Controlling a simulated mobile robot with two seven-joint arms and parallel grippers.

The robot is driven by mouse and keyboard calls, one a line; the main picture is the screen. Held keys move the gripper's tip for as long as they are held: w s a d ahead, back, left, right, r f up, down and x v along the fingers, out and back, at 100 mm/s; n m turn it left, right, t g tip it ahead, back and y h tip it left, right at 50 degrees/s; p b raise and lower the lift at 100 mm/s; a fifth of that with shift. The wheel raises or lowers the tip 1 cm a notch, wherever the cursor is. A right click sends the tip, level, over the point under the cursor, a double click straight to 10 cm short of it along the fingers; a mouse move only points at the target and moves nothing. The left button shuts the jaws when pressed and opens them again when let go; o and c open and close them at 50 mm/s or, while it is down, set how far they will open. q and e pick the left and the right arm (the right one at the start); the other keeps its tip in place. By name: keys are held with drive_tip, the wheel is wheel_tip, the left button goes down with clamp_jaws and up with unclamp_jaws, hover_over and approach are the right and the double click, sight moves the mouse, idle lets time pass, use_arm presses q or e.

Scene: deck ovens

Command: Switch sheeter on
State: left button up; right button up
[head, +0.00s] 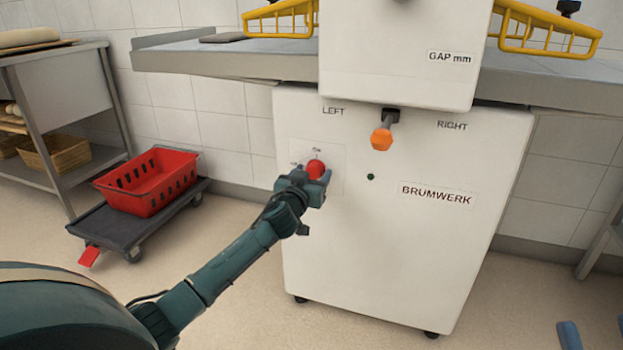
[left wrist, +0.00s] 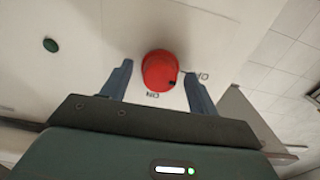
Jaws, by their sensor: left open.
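The sheeter (head: 420,240) is a white cabinet on castors marked BRUMWERK. A red round knob (head: 316,168) sits on a pale plate on its front, at the left below the word LEFT. My left gripper (head: 312,178) is at the knob with its jaws open. In the left wrist view the red knob (left wrist: 158,72) lies between the two spread blue fingers, with a gap showing on the left side. Two blue fingertips of my right gripper (head: 595,332) show apart at the bottom right corner.
An orange-tipped lever (head: 382,137) hangs under the sheeter's head, and a small dark green button (head: 371,177) is right of the knob. A red crate (head: 150,185) on a dark trolley (head: 110,228) and a rack (head: 75,85) stand at left. Floor in front is clear.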

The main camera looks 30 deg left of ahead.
use_arm(q)
drive_tip(key=shift+c, duration=0.6)
drive_tip(key=c, duration=0.9)
use_arm(e)
drive_tip(key=shift+r, duration=0.1)
